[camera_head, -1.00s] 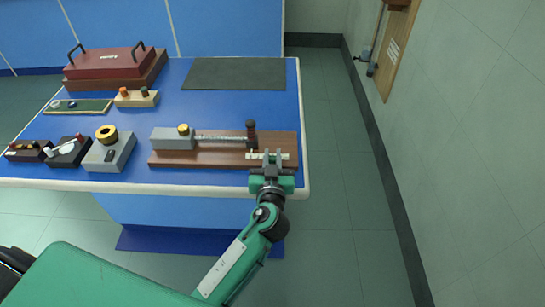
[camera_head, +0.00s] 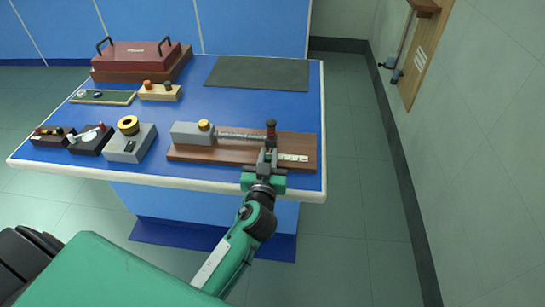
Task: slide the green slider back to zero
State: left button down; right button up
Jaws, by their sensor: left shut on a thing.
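A wooden board (camera_head: 225,154) on the blue table carries a grey block (camera_head: 192,134) with a yellow knob, a metal rod (camera_head: 240,136) and a dark post (camera_head: 271,133) with a reddish top. A white scale strip (camera_head: 294,158) lies on the board's front right part. My left gripper (camera_head: 267,156) is shut at the left end of the visible strip, just in front of the post. I cannot make out the green slider; the fingers hide what they hold. My right gripper is not in view.
A grey box with a yellow ring (camera_head: 129,144) and small dark boxes (camera_head: 90,140) stand left of the board. A red case (camera_head: 140,58), a wooden block with knobs (camera_head: 160,92) and a dark mat (camera_head: 258,73) lie behind. The floor right of the table is clear.

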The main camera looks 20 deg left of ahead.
pick_arm(q)
jog(key=c, duration=1.5)
grip_release()
jog(key=shift+a, duration=0.25)
jog(key=shift+c, duration=0.2)
jog(key=shift+o, duration=1.1)
jog(key=shift+s+a, duration=0.1)
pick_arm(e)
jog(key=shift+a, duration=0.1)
pick_arm(q)
jog(key=shift+s+d+f, duration=0.1)
jog(key=shift+s+d, duration=0.15)
jog(key=shift+s, duration=0.2)
jog(key=b+v, duration=0.3)
jog(key=v, duration=0.9)
jog(key=shift+s+b, duration=0.3)
jog(key=shift+s, duration=0.1)
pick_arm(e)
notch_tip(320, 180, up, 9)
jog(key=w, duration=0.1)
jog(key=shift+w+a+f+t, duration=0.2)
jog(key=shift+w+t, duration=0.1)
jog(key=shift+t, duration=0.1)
pick_arm(q)
jog(key=shift+d, duration=0.1)
